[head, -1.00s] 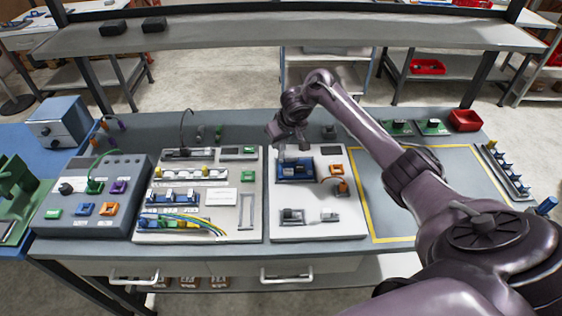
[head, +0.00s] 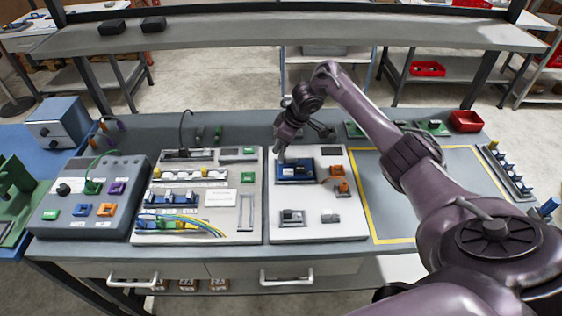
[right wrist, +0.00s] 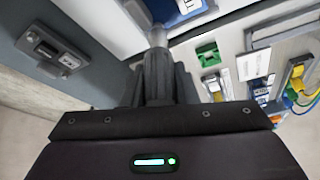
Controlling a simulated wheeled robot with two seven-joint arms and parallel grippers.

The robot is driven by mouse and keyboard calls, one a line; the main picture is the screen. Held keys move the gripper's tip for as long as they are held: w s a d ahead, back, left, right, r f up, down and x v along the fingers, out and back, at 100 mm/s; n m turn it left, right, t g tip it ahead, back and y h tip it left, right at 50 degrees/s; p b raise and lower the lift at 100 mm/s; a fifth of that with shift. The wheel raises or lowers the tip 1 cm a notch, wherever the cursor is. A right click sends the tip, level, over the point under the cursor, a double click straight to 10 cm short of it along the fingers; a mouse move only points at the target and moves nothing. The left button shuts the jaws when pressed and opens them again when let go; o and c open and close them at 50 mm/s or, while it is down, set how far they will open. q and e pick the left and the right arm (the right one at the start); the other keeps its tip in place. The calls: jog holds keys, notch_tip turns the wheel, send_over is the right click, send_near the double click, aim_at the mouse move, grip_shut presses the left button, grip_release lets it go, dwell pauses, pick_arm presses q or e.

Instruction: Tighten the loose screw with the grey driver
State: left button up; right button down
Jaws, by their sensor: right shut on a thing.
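My right gripper (head: 280,148) is over the far left part of the white board (head: 315,232), beside and above the blue block (head: 296,180). In the right wrist view its dark fingers (right wrist: 158,85) are shut around the grey driver (right wrist: 158,38), whose grey shaft points towards a blue part (right wrist: 185,10) on a white surface. The driver's tip and any contact with a screw cannot be made out. The loose screw is too small or hidden to tell. My left gripper is not in view.
Orange parts (head: 340,187) and small grey fixtures (head: 291,217) are on the white board. A wiring panel (head: 225,225) adjoins it on the left. A yellow-framed grey area (head: 395,205) lies to the right, partly behind my right arm. A red bin (head: 466,121) stands at the back right.

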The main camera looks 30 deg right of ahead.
jog(key=shift+f, duration=0.15)
jog(key=shift+f, duration=0.4)
dwell(0.4)
